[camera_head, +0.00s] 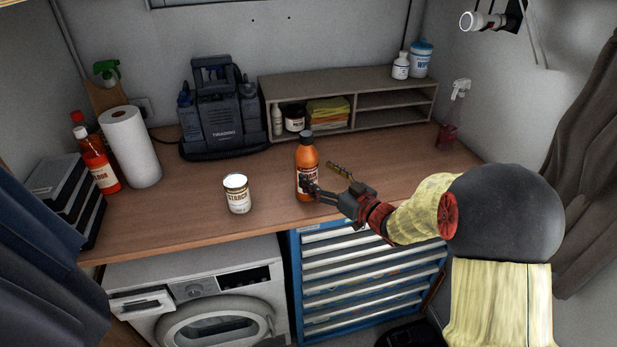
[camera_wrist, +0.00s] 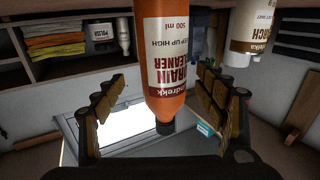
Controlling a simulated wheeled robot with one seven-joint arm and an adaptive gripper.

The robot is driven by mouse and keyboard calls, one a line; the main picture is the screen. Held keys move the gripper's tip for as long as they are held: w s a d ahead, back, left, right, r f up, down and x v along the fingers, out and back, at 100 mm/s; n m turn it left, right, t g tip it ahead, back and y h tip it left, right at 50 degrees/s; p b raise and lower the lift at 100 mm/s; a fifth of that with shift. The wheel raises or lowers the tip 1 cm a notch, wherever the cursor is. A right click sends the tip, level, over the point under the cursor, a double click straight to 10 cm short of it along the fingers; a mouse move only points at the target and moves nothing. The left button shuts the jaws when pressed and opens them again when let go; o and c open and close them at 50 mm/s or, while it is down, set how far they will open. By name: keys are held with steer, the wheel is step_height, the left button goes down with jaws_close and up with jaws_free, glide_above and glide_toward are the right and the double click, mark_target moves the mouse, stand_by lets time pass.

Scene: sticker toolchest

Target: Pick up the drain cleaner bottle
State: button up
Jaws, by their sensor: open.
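The drain cleaner bottle (camera_head: 307,167) is orange with a dark cap and a white and brown label. It stands upright on the wooden worktop near its front edge. In the wrist view the bottle (camera_wrist: 165,62) appears upside down, cap downward, between the two finger pads. My gripper (camera_head: 326,180) reaches in from the right at the bottle's height. One finger is in front of the bottle's label, the other is behind and to its right. In the wrist view my gripper (camera_wrist: 160,105) is open, with a visible gap on each side of the bottle.
A white starch can (camera_head: 237,195) stands left of the bottle. A black tool case (camera_head: 220,110) and a grey shelf (camera_head: 395,117) are behind. A paper towel roll (camera_head: 131,147) and red bottle (camera_head: 96,162) are at left, a spray bottle (camera_head: 449,130) at right.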

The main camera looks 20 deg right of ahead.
mark_target(307, 168)
steer(key=x, duration=0.2)
steer(key=b+x, duration=0.1)
steer(key=x, duration=0.2)
steer(key=shift+s+a, duration=0.15)
steer(key=shift+a, duration=0.1)
steer(key=shift+c, duration=0.4)
steer(key=c, duration=1.8)
